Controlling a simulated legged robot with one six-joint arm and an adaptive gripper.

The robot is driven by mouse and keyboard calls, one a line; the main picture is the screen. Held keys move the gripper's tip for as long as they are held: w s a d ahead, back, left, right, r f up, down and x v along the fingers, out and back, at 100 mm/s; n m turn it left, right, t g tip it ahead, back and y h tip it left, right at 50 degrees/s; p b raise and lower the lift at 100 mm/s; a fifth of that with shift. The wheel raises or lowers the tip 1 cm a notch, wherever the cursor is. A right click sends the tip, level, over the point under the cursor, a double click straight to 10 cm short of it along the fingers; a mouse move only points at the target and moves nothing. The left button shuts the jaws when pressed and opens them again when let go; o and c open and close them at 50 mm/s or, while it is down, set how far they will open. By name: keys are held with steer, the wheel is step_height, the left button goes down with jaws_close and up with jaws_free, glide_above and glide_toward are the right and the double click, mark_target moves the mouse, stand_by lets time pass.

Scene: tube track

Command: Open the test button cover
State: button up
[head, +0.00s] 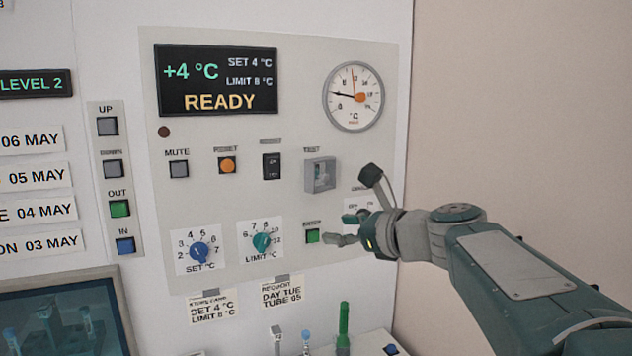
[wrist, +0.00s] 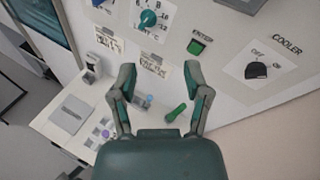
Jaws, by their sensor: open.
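The test button cover (head: 320,176) is a grey framed, see-through box under the TEST label on the control panel. It looks closed in the head view, and the button behind it is not clear. In the wrist view I cannot make the cover out for sure. My gripper (head: 345,228) is open and empty, in front of the panel's lower right, below and right of the cover and apart from it. In the wrist view my gripper (wrist: 160,85) has its two fingers spread, with the shelf and labels beyond them.
The green ENTER button (head: 312,236) and LIMIT knob (head: 262,243) are left of my gripper. The COOLER knob (wrist: 256,70) is to the right in the wrist view. A green-handled item (head: 343,325) stands on the shelf below. Free space lies right of the panel.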

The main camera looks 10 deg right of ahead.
mark_target(326, 179)
steer(key=w+d+r+m+t+y, duration=0.1)
steer(key=w+d+r+m+t, duration=0.1)
steer(key=w+d+r+m, duration=0.4)
steer(key=shift+m, duration=0.3)
steer(key=x, duration=0.9)
steer(key=shift+s+a+f, duration=0.1)
steer(key=shift+a+f, duration=0.3)
steer(key=shift+a, duration=0.05)
jaws_close()
